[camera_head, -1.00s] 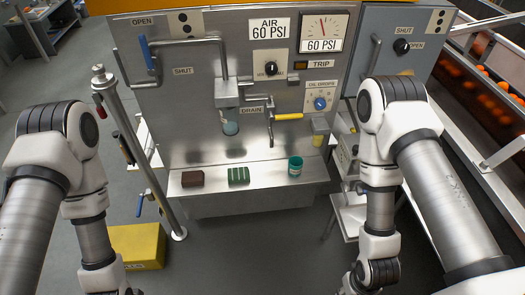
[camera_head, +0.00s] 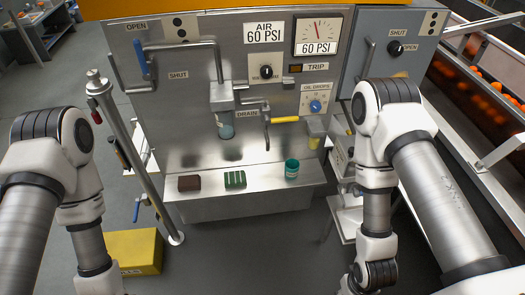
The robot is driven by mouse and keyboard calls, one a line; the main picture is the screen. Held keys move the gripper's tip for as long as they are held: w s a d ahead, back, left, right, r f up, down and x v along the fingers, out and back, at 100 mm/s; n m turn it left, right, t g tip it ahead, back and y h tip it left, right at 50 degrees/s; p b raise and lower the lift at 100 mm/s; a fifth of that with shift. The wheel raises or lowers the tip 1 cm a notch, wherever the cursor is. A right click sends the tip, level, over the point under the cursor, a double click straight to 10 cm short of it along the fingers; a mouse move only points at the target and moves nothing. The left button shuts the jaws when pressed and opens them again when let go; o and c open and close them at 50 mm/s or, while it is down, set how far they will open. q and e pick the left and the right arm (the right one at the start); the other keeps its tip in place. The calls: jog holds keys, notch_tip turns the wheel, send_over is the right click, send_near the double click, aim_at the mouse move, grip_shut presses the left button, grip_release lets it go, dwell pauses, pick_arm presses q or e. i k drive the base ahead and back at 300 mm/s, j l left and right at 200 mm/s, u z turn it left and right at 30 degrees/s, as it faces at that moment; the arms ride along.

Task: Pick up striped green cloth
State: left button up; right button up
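The striped green cloth (camera_head: 235,179) lies folded on the steel shelf (camera_head: 225,205) below the machine panel. It is green with lighter stripes. It sits between a dark brown block (camera_head: 190,183) on its left and a green-topped jar (camera_head: 292,168) on its right, apart from both. My left and right arms come in at the two sides of the picture and hang down short of the shelf. Both grippers are below the bottom edge and cannot be seen. Nothing touches the cloth.
A drain valve with a yellow handle (camera_head: 285,119) and a clear bowl (camera_head: 225,125) project above the shelf. A steel post (camera_head: 135,165) stands left, beside a yellow box (camera_head: 135,250). A conveyor with oranges (camera_head: 490,105) runs along the right. The floor before the shelf is clear.

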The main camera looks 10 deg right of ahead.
aim_at(235, 179)
jog(key=i+l+z, duration=0.45)
jog(key=i+l, duration=0.25)
jog(key=l, duration=0.15)
